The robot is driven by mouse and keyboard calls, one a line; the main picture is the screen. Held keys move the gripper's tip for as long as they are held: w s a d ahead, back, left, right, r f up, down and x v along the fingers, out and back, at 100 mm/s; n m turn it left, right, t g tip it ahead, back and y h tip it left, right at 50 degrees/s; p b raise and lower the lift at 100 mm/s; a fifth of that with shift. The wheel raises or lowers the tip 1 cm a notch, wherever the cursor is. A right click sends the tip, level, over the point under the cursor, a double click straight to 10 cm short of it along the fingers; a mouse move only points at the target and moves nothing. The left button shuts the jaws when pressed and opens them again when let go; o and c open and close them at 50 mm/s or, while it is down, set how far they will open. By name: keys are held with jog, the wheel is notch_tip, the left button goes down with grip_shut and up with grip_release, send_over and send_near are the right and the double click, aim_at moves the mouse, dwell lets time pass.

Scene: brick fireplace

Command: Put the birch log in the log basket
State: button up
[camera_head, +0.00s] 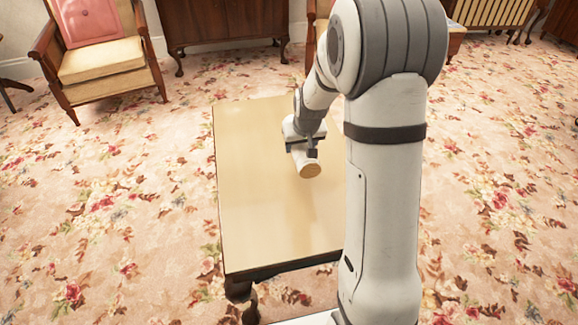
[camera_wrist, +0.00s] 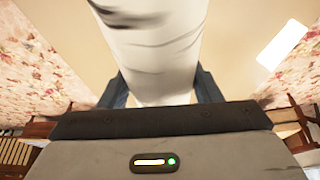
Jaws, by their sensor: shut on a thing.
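The birch log (camera_head: 309,169) is white with dark bark marks and a tan cut end, over the middle of the wooden table. My gripper (camera_head: 303,148) is shut on it. In the wrist view, the log (camera_wrist: 155,45) runs up from between the two fingers of my gripper (camera_wrist: 163,88). I cannot tell whether the log touches the table top. Part of the log is hidden by my gripper and arm in the head view. No log basket shows in either view.
The table (camera_head: 260,215) has a bare, glossy top at left and front. My arm hides its right side. Floral carpet (camera_head: 110,220) surrounds it. An armchair (camera_head: 97,60) with a pink cushion stands at back left, and a dark wooden cabinet (camera_head: 222,20) stands behind the table.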

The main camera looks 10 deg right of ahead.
notch_tip(320, 180, down, 8)
jog(key=b, duration=0.3)
jog(key=shift+f, duration=0.25)
jog(key=shift+f, duration=0.1)
jog(key=o, duration=1.3)
jog(key=shift+f, duration=0.1)
jog(key=shift+c, duration=0.2)
